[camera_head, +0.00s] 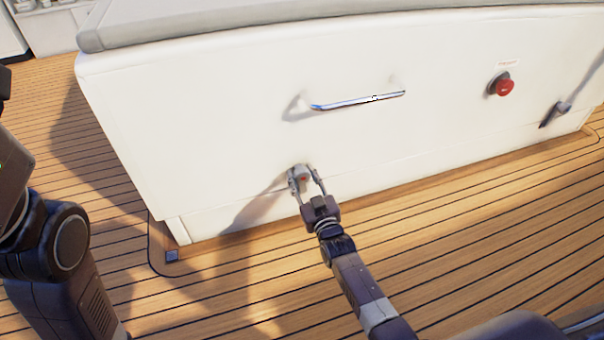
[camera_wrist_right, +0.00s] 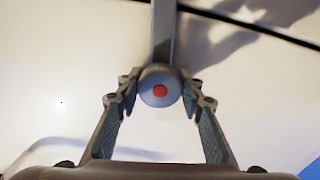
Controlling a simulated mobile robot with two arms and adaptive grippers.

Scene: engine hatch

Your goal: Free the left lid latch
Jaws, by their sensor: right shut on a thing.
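The left lid latch (camera_head: 303,178) is a small grey knob with a red centre, low on the front face of the white hatch box. My right gripper (camera_head: 307,177) is shut on it, with one finger on either side. In the right wrist view the latch's round grey end with its red dot (camera_wrist_right: 160,90) sits between the fingertips of my right gripper (camera_wrist_right: 160,92). A grey bar (camera_wrist_right: 163,30) runs up from behind the knob. Only links of my left arm show at the left edge of the head view; its gripper is out of view.
A metal handle bar (camera_head: 358,102) is fixed on the white front face above the latch. A red button (camera_head: 504,87) and another latch (camera_head: 562,107) are to the right. The planked deck (camera_head: 220,290) in front is clear.

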